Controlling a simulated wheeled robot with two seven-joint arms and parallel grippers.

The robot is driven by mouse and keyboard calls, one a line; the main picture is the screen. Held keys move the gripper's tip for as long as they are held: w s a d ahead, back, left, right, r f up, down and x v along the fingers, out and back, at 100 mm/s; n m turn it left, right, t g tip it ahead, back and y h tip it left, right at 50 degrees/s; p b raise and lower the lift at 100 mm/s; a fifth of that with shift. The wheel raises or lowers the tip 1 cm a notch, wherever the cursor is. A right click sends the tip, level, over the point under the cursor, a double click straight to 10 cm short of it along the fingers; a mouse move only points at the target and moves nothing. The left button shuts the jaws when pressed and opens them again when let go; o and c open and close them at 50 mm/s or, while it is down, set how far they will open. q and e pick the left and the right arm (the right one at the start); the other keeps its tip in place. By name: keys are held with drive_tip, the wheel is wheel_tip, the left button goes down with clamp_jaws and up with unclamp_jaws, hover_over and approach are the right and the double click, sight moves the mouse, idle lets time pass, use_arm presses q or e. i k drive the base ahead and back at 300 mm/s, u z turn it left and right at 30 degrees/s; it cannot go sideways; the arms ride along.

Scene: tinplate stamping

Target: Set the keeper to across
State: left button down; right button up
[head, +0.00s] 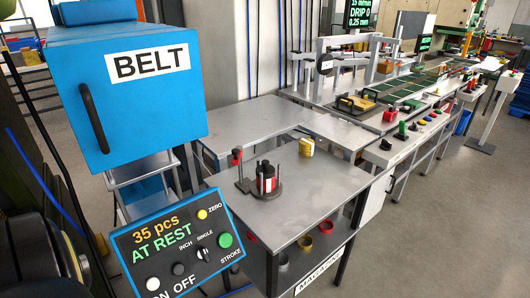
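No part in view is labelled as the keeper, and I cannot tell which piece it is. A red-topped upright post (237,167) stands on the near grey table (300,210). Just right of it a round dark stand with several dark upright posts holds a red and white stack (265,181). Whether the post lies along or across the stand is too small to tell. Neither of my grippers shows in the head view.
A blue BELT box (150,105) with a dark handle hangs at upper left. A control panel (175,245) reads "35 pcs AT REST". A yellow stack (306,146) sits on the table's far side. A long machine line (400,95) runs back right.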

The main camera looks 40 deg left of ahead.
sight(237, 152)
drive_tip(key=k, duration=0.9)
drive_tip(key=u, duration=0.9)
